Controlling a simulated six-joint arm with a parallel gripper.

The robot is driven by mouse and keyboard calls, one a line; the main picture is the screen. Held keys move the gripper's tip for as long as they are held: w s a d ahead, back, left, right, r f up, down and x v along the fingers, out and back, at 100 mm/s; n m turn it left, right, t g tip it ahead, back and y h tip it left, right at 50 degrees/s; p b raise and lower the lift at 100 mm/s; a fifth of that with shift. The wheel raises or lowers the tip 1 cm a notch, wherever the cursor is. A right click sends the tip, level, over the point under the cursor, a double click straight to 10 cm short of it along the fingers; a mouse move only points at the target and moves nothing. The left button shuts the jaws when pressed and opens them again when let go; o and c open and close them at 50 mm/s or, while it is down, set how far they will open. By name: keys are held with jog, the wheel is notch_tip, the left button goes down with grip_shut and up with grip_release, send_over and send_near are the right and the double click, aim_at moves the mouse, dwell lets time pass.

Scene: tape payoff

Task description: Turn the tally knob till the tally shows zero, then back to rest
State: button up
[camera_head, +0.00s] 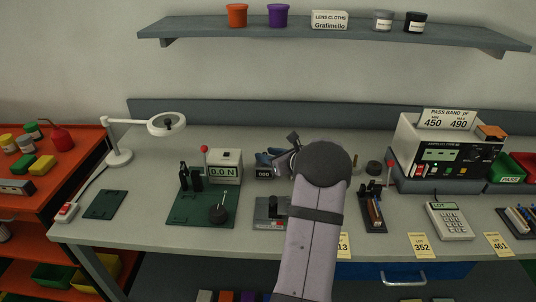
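The tally (264,173) is a small dark counter with pale digits on the bench, left of my arm. Its digits look like 000, but they are too small to be sure. Its knob cannot be made out; it may be hidden by my gripper or arm. My gripper (281,160) is a dark shape close behind and to the right of the tally, partly covered by my arm. I cannot tell whether its fingers are open, shut or touching anything. Blue parts (265,159) show just above the tally.
A force gauge (224,171) reading 0.0 N stands left on a green plate (183,216). A grey block (268,212) lies in front of the tally. Right are a pen tray (374,214), a calculator-like keypad (450,221) and a tester (446,152). A shelf (330,31) hangs above.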

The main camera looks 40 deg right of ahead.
grip_shut()
jog(key=shift+d+n+y+p, duration=0.1)
jog(key=shift+n+y+p, duration=0.3)
jog(key=shift+y, duration=0.1)
jog(key=shift+d+n+y+p, duration=0.2)
jog(key=shift+n+y+p, duration=0.5)
jog(key=shift+n+y, duration=0.5)
jog(key=shift+d+n+g+y, duration=0.1)
jog(key=shift+n+g+y, duration=0.2)
jog(key=shift+n+y, duration=0.3)
jog(key=shift+w+d+n+g+y+b, duration=0.1)
jog(key=shift+n+g+y+b, duration=0.25)
jog(key=shift+n+y, duration=0.8)
